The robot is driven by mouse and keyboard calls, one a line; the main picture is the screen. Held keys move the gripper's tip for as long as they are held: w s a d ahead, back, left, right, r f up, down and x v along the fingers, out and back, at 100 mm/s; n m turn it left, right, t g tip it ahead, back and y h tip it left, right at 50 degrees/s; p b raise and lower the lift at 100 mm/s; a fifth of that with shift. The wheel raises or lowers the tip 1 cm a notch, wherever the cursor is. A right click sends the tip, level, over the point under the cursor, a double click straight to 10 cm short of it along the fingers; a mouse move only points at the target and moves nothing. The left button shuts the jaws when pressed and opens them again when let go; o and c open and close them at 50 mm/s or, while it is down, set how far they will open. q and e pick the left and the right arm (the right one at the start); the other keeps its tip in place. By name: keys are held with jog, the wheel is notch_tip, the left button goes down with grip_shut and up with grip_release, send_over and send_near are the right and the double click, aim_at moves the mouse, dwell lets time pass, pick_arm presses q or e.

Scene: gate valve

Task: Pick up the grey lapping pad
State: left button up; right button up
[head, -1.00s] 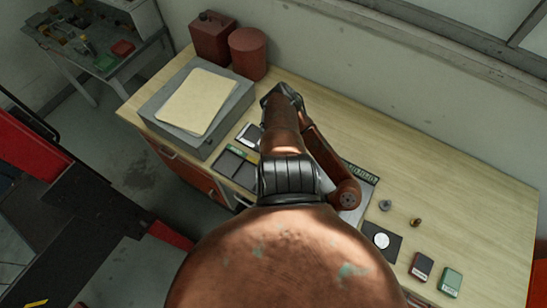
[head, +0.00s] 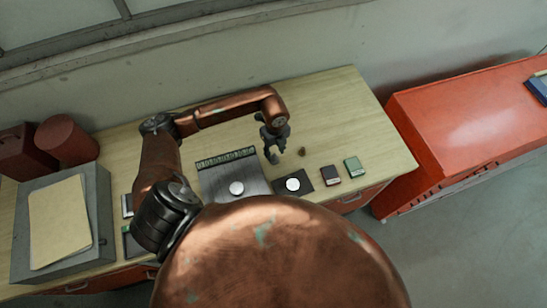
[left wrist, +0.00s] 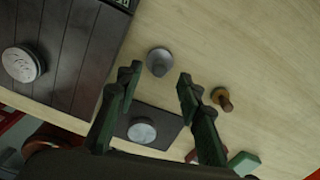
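A small dark grey block (head: 330,175), which I take to be the grey lapping pad, lies flat on the wooden bench in the head view, just left of a green block (head: 354,166). My left gripper (head: 277,156) points down above the bench, left of and behind the dark block, and holds nothing. In the left wrist view its fingers (left wrist: 158,80) are spread apart, with a grey metal knob (left wrist: 159,62) showing between them. There the dark block is mostly hidden behind a finger; the green block (left wrist: 244,163) shows partly. My right gripper is not in view.
A black square mat with a pale disc (head: 292,185) lies left of the dark block. A brass piece (head: 302,152) stands near the gripper. A slatted metal plate (head: 215,183) and a grey box (head: 103,210) are further left. A red cabinet (head: 460,115) stands right.

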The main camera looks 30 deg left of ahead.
aim_at(274, 155)
pick_arm(q)
jog(key=shift+f+p, duration=0.6)
jog(key=shift+f, duration=1.45)
jog(key=shift+c, duration=0.3)
grip_shut()
